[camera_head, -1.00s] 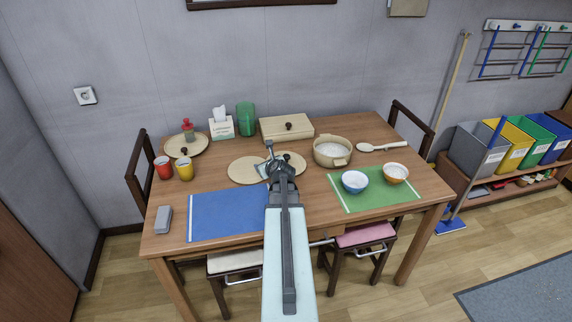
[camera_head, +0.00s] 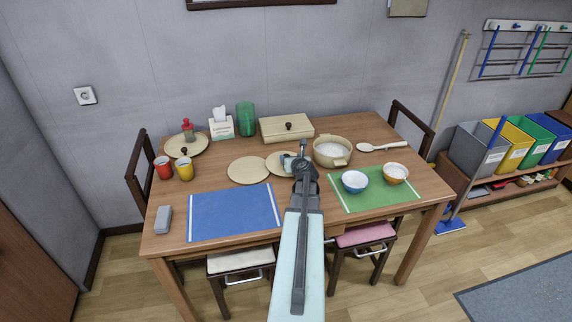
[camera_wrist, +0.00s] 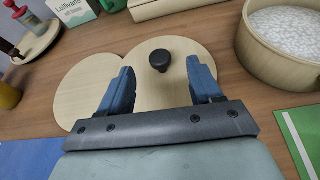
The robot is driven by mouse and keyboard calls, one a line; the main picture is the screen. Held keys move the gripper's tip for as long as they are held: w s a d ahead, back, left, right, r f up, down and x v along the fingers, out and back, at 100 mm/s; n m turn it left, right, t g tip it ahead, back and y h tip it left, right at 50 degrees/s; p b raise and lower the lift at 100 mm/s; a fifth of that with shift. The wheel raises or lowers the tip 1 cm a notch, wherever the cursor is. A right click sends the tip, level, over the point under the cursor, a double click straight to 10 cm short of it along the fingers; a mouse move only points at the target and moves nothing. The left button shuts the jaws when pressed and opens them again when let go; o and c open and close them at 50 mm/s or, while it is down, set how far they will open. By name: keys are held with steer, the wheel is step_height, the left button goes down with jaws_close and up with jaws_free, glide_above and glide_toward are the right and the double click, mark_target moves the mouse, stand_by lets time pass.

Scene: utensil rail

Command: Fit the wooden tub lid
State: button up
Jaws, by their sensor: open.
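The round wooden tub (camera_head: 345,161), holding white grains, stands open at the back of the table; it also shows at the upper right of the wrist view (camera_wrist: 250,61). A pale wooden disc with a black knob, the lid (camera_wrist: 202,67), lies flat left of the tub; part of it shows in the head view (camera_head: 276,163). Its knob (camera_wrist: 160,59) lies between my finger lines in the wrist view. A plain pale disc (camera_wrist: 91,82) lies at its left, edges meeting. My gripper (camera_wrist: 160,70) is open and empty over the lid; whether it touches is unclear.
Two bowls stand on a green mat (camera_head: 375,202) in front of the tub. A blue mat (camera_head: 235,213) lies clear at the front left. A wooden spoon (camera_head: 380,147) lies right of the tub.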

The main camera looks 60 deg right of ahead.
mark_target(287, 155)
steer(key=shift+f+x, duration=0.15)
steer(key=shift+x, duration=1.75)
steer(key=shift+f+x, duration=0.2)
steer(key=shift+x, duration=1.65)
steer(key=shift+a, duration=0.15)
steer(key=c, duration=1.1)
steer(key=shift+r, duration=5)
steer(key=o, duration=0.5)
steer(key=c, duration=0.5)
